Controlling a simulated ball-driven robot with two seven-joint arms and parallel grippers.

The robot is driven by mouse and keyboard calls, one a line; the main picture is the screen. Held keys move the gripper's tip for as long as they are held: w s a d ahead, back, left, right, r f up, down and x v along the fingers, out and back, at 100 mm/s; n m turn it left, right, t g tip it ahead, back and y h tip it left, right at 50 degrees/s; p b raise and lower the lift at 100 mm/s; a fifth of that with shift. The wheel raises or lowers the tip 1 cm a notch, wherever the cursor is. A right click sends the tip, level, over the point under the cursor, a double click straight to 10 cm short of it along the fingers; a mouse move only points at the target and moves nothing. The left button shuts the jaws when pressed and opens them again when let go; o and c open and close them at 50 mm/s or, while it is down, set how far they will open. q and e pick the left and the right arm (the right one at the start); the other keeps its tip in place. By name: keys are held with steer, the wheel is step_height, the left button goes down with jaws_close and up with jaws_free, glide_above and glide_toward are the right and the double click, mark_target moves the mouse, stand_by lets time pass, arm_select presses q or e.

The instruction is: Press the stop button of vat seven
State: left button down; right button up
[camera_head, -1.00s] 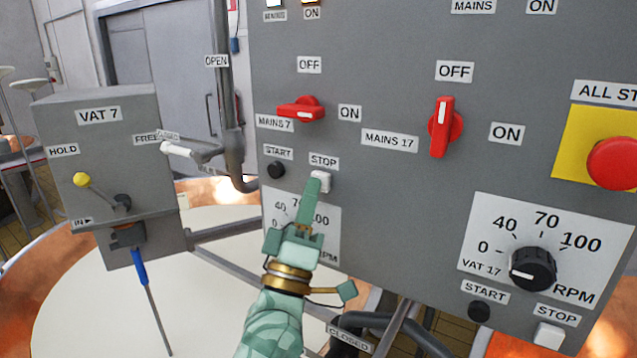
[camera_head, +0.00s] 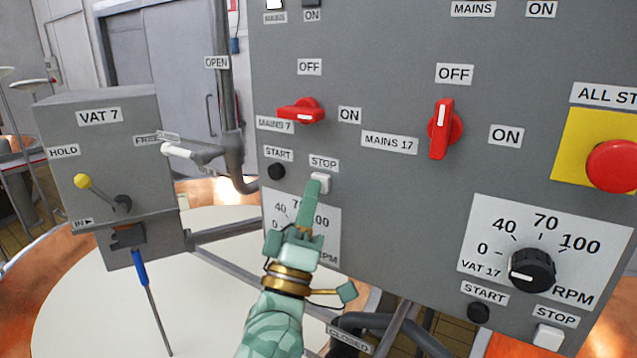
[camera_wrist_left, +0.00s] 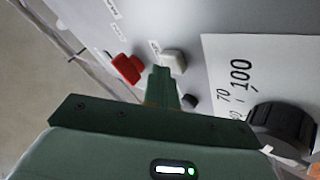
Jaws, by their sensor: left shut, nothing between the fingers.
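The white stop button (camera_head: 322,181) of vat seven sits under its STOP label on the grey panel, right of the black start button (camera_head: 276,171). My left gripper (camera_head: 313,186) is shut and empty. Its fingertips are at the lower left of the stop button and appear to touch it. The wrist view shows the fingertips (camera_wrist_left: 161,70) beside the white button (camera_wrist_left: 175,61). How far the button is pushed in cannot be told. My right gripper is out of view.
The red MAINS 7 switch (camera_head: 302,112) is above. The MAINS 17 switch (camera_head: 441,128), VAT 17 dial (camera_head: 532,270), its stop button (camera_head: 548,336) and the red all-stop button (camera_head: 612,165) are to the right. The VAT 7 lever box (camera_head: 110,170) stands left.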

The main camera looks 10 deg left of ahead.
arm_select(q)
steer(key=shift+s+a, duration=0.2)
steer(key=shift+s, duration=0.4)
steer(key=shift+p, duration=0.3)
steer(key=shift+s+a+p, duration=0.3)
steer(key=shift+s, duration=0.5)
steer(key=shift+s+a+p, duration=0.25)
steer(key=shift+s+p, duration=0.05)
steer(key=shift+s, duration=0.45)
steer(key=shift+s+a+p, duration=0.3)
steer(key=shift+s, duration=0.5)
